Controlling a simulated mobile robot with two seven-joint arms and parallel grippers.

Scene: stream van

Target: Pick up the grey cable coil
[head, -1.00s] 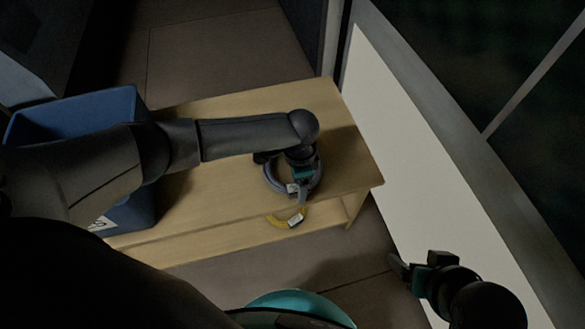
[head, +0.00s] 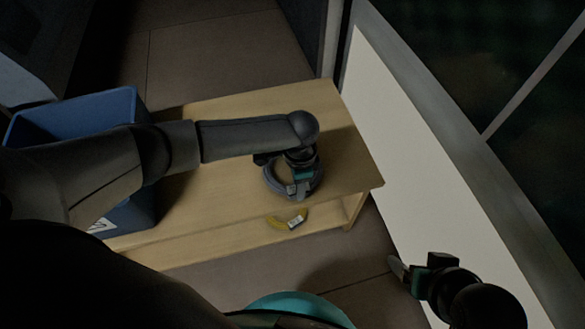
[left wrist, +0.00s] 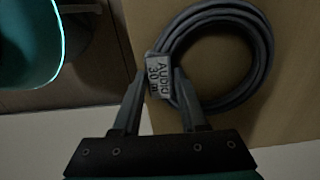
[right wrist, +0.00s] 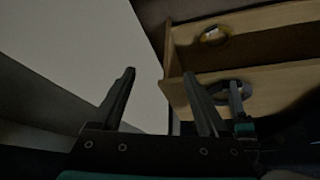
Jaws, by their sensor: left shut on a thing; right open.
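The grey cable coil (head: 268,182) lies on the wooden bench top. In the left wrist view the coil (left wrist: 263,45) is a ring of several loops with a white tag (left wrist: 158,76) reading "Audio 30 m". My left gripper (head: 301,190) is shut on the near side of the coil. In the left wrist view its fingers (left wrist: 157,82) stand on either side of the tagged strand. My right gripper (head: 399,267) is open and empty, away from the bench at lower right; its spread fingers show in the right wrist view (right wrist: 160,75).
A yellow coil with a white tag (head: 276,223) lies on the lower shelf of the wooden bench (head: 220,195). A blue bin (head: 75,115) stands at the bench's left end, partly behind my left arm. A pale wall panel (head: 420,170) rises at right. A teal round thing (head: 300,304) is at bottom centre.

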